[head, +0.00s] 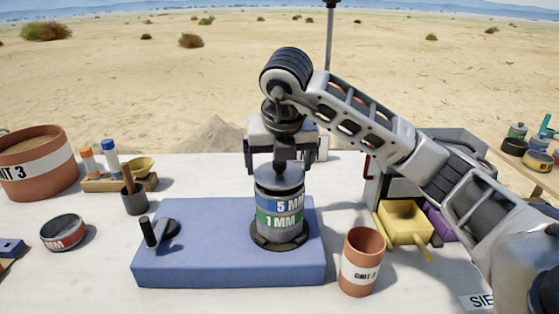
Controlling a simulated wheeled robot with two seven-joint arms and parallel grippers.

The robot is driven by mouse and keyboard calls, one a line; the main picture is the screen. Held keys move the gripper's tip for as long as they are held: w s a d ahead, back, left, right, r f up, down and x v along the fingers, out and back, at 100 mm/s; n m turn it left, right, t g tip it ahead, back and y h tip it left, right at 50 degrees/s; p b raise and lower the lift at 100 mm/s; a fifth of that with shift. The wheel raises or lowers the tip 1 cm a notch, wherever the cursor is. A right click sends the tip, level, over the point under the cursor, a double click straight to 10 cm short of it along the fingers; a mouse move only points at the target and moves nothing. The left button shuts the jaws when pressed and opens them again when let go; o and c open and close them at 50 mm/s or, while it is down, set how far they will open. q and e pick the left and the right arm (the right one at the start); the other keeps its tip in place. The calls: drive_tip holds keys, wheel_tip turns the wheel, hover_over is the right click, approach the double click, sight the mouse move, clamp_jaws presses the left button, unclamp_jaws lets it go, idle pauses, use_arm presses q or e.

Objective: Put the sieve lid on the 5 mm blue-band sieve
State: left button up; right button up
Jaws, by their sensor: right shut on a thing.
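The 5 mm blue-band sieve (281,203) stands upright on top of the green-band 1 MM sieve (281,221), stacked on a blue base block (220,265). The grey sieve lid (279,180) is at the top of the blue-band sieve, level and lined up with it. Whether it is fully seated I cannot tell. My right gripper (279,168) points straight down over the stack and is shut on the lid, its fingers at the lid's top. The knob between the fingers is mostly hidden. My left gripper is not in view.
A terracotta UNIT cup (361,262) stands right of the block, near a yellow scoop tray (404,222). A red-band sieve (63,232) lies at left, before a large terracotta pot (37,162). A black-handled crank (150,231) rises from the block's left.

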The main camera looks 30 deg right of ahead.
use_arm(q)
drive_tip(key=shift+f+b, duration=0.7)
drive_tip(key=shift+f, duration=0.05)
use_arm(e)
drive_tip(key=shift+f, duration=0.9)
drive_tip(key=o, duration=0.7)
drive_tip(key=shift+s+a+r, duration=0.15)
drive_tip(key=shift+r, duration=0.55)
use_arm(q)
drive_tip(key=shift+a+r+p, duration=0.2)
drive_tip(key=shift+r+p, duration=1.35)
drive_tip(key=shift+p, duration=1)
use_arm(e)
drive_tip(key=shift+v, duration=7.2)
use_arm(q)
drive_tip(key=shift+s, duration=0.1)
use_arm(e)
drive_tip(key=shift+s, duration=0.2)
